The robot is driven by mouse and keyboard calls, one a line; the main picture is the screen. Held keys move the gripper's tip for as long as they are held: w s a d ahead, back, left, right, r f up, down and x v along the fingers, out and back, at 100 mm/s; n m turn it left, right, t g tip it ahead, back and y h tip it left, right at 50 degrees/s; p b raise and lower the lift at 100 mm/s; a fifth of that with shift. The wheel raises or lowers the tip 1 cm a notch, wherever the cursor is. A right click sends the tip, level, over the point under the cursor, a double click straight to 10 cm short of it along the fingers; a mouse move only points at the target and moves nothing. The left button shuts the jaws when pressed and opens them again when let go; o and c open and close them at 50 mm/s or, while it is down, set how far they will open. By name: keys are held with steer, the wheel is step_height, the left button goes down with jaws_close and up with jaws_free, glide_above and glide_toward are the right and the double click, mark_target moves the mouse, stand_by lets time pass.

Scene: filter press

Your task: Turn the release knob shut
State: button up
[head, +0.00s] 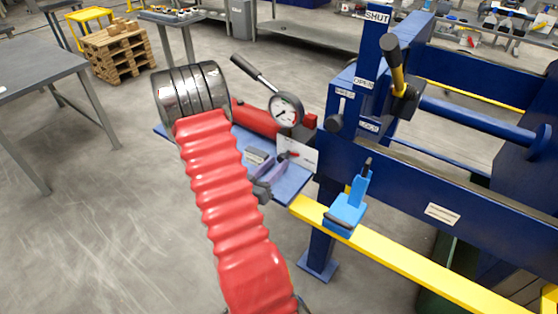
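A dark lobed knob (262,191) shows at the front of the blue shelf (290,190), just right of my red-sleeved arm. It may be the release knob, but no readable label confirms it, and I cannot tell how far it is turned. A second dark round knob (336,124) with a short lever sits on the blue press post, near small labels. My arm rises from the bottom and ends in dark metal rings at upper left, left of the shelf.
A black-gripped pump lever (243,67), red cylinder (255,118) and pressure gauge (285,109) are on the shelf. A yellow-black handle (394,65) stands by the SHUT and OPEN labels. A light-blue bracket (346,212) and yellow rail (400,259) are right.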

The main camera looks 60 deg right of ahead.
steer(key=shift+w+a, duration=0.2)
steer(key=shift+a, duration=1.6)
